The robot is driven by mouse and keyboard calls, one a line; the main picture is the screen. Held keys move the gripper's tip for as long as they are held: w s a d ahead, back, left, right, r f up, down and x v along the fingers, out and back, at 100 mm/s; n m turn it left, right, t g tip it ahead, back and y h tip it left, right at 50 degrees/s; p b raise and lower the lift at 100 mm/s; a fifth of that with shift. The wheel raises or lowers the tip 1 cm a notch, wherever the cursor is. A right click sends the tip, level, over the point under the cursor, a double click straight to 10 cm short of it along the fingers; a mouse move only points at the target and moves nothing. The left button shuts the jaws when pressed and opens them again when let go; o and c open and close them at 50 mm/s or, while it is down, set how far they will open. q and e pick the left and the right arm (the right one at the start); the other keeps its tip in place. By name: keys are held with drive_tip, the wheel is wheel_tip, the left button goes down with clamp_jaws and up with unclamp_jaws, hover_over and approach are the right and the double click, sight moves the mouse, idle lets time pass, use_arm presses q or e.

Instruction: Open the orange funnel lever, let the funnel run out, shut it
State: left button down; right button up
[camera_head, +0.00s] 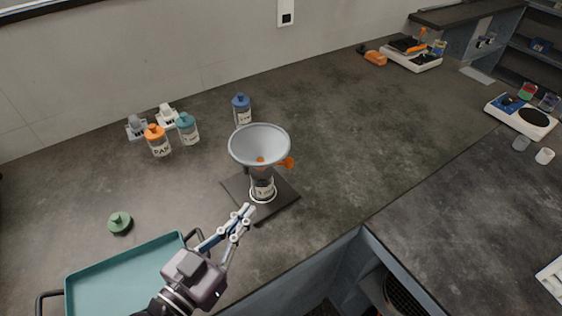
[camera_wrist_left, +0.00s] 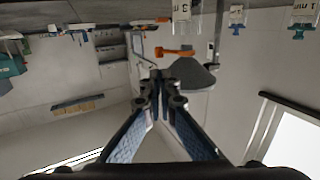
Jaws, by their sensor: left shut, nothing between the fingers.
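The grey funnel (camera_head: 260,146) stands over a small labelled jar (camera_head: 263,188) on a dark square base plate (camera_head: 232,187). Its orange lever (camera_head: 287,163) sticks out on the right side below the rim; its exact setting is hard to tell. A small orange spot shows at the bottom of the funnel bowl, and I cannot tell what it is. My left gripper (camera_head: 246,210) is shut and empty, just in front of the base plate and apart from the lever. The left wrist view shows the orange lever (camera_wrist_left: 175,52) and grey funnel (camera_wrist_left: 196,77) beyond the fingertips (camera_wrist_left: 160,76).
Orange (camera_head: 159,142), teal (camera_head: 188,130) and blue-capped (camera_head: 242,110) bottles stand behind and left of the funnel. A green lid (camera_head: 120,222) lies at left. A teal tray (camera_head: 180,240) is at the front left.

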use_arm(q)
drive_tip(key=p, duration=0.2)
approach(286, 165)
drive_tip(key=p+x, duration=0.1)
drive_tip(key=x, duration=0.4)
drive_tip(key=shift+w+d, duration=0.55)
drive_tip(key=shift+w, duration=0.3)
use_arm(e)
drive_tip(key=s+r, duration=0.3)
drive_tip(key=shift+d, duration=0.2)
drive_tip(key=shift+a, duration=0.1)
drive_tip(key=shift+w+r, duration=0.1)
